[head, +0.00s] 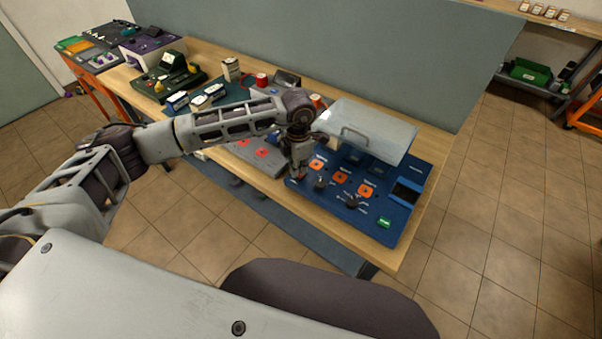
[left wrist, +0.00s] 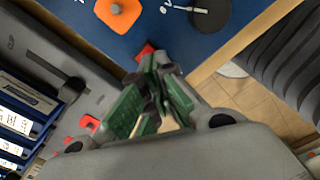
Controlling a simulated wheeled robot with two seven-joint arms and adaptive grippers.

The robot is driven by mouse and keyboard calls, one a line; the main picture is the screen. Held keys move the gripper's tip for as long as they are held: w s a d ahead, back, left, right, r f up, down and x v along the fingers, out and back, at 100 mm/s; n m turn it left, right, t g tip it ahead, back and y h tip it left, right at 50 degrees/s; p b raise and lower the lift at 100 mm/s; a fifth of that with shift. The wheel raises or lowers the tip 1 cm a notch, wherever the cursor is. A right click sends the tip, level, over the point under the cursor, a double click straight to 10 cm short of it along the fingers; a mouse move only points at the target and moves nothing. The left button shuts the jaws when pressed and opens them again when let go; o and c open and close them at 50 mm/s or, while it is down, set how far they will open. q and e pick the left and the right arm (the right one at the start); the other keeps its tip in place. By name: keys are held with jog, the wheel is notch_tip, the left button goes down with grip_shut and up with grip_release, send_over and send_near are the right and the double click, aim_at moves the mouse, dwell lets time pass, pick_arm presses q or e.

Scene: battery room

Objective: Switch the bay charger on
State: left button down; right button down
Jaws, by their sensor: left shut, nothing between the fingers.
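The charger looks to be the blue panel (head: 400,225) at the right end of the bench. It bears orange square parts (head: 343,175), black knobs (head: 320,183), a green switch or label (head: 384,222) and a dark display (head: 407,191). A clear cover with a handle (head: 375,125) stands raised at its back. My left gripper (head: 298,174) is over the panel's left front corner, shut and empty. In the left wrist view its green fingertips (left wrist: 158,68) are close to a small red part (left wrist: 145,52) at the panel's edge; I cannot tell whether they touch. My right gripper is out of view.
A grey panel with red parts (head: 262,152) lies left of the blue one, partly under my arm. Small boxes, a green-black device (head: 168,80) and a purple box (head: 152,52) stand further left. A grey partition (head: 340,50) rises behind the bench.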

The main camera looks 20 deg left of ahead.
pick_arm(q)
jog(key=shift+f+b, duration=0.5)
jog(key=shift+f, duration=0.1)
dwell(0.7)
jog(key=shift+s+r, duration=0.1)
jog(key=shift+r+p, duration=0.35)
jog(key=shift+r, duration=0.2)
jog(key=shift+r+p, duration=0.4)
jog(key=shift+r, duration=0.65)
jog(key=shift+r+p, duration=0.7)
jog(key=shift+r, duration=1.15)
